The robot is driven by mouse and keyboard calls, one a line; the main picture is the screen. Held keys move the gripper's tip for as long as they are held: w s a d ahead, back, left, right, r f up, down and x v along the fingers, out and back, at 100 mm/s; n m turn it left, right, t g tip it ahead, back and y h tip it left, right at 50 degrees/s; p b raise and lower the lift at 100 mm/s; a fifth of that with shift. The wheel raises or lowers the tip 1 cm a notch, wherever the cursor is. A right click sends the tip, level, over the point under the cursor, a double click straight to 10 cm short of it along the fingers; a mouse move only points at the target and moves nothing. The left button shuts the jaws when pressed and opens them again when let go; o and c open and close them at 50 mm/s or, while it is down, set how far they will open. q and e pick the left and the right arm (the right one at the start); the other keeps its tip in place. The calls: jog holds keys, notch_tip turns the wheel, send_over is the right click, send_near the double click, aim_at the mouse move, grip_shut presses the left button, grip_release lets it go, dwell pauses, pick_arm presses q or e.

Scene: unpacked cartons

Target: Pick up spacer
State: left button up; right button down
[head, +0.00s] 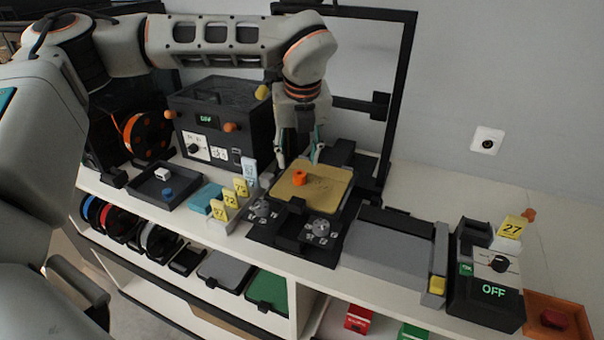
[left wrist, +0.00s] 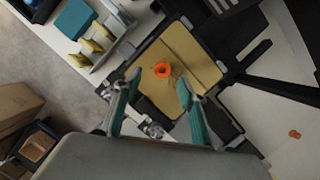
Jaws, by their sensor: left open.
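The spacer looks to be the small orange ring-shaped piece (head: 300,177) on the tan plate (head: 325,190) of the printer-like machine. It also shows in the left wrist view (left wrist: 162,70), with its hole facing up. My left gripper (head: 299,160) points down above the plate and is open, with nothing between its fingers. In the left wrist view my left gripper (left wrist: 160,86) has its teal-lined fingers spread, and the spacer appears between and just beyond the tips. The gripper looks apart from the spacer. My right gripper is not seen.
The machine's black frame (head: 400,100) stands behind the plate. Yellow number tags (head: 228,200) stand left of it, near a dark tray (head: 166,188). A grey flat unit (head: 388,250) and a box reading OFF (head: 487,285) are to the right. A black control box (head: 222,120) is behind.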

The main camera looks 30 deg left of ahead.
aim_at(299, 174)
pick_arm(q)
jog(key=shift+a+f, duration=0.1)
jog(key=shift+f, duration=0.35)
jog(key=x, duration=0.3)
jog(key=p+x, duration=0.1)
jog(key=shift+w+d+f, duration=0.1)
jog(key=shift+d+f, duration=0.1)
jog(key=shift+d, duration=0.1)
jog(key=shift+w+a+f, duration=0.1)
jog(key=shift+f, duration=0.2)
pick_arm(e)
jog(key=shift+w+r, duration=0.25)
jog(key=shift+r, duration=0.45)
pick_arm(q)
jog(key=c, duration=0.7)
jog(key=shift+c, duration=0.8)
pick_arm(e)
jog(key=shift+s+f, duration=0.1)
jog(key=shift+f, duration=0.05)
